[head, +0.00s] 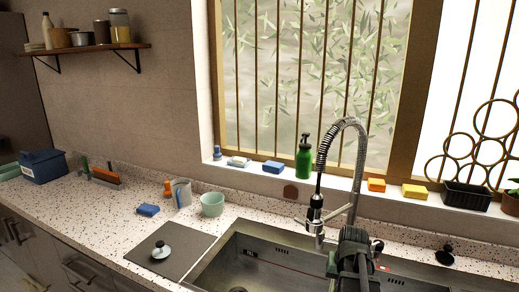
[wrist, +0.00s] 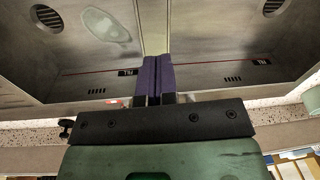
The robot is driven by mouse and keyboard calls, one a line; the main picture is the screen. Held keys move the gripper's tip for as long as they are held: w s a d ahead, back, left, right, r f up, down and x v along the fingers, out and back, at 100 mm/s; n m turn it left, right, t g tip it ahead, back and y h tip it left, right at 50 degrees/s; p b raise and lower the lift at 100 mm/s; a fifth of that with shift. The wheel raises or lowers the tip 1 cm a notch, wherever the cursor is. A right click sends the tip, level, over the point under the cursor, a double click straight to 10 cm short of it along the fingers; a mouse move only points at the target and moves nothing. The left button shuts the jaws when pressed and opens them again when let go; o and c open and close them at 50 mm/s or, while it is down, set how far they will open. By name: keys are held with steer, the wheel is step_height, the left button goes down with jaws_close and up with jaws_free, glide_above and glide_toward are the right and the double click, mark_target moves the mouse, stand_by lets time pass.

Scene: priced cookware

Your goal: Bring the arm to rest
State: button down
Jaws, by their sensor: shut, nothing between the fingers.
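My gripper (wrist: 158,62) shows in the wrist view with its two purple fingers pressed together and nothing between them. It points toward the strip between the two basins of the steel sink (wrist: 95,62). In the head view, part of my dark arm (head: 355,262) stands in front of the sink (head: 236,240), below the faucet. The fingertips cannot be made out in the head view.
A spring-neck faucet (head: 357,160) rises close behind my arm. A green soap bottle (head: 304,160) and sponges line the sill.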

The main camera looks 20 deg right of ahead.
steer(key=w+a+n+g, duration=0.1)
steer(key=a+n, duration=0.6)
steer(key=a, duration=2.3)
steer(key=shift+w+f+n, duration=0.25)
steer(key=shift+w+n, duration=0.15)
steer(key=shift+w, duration=0.3)
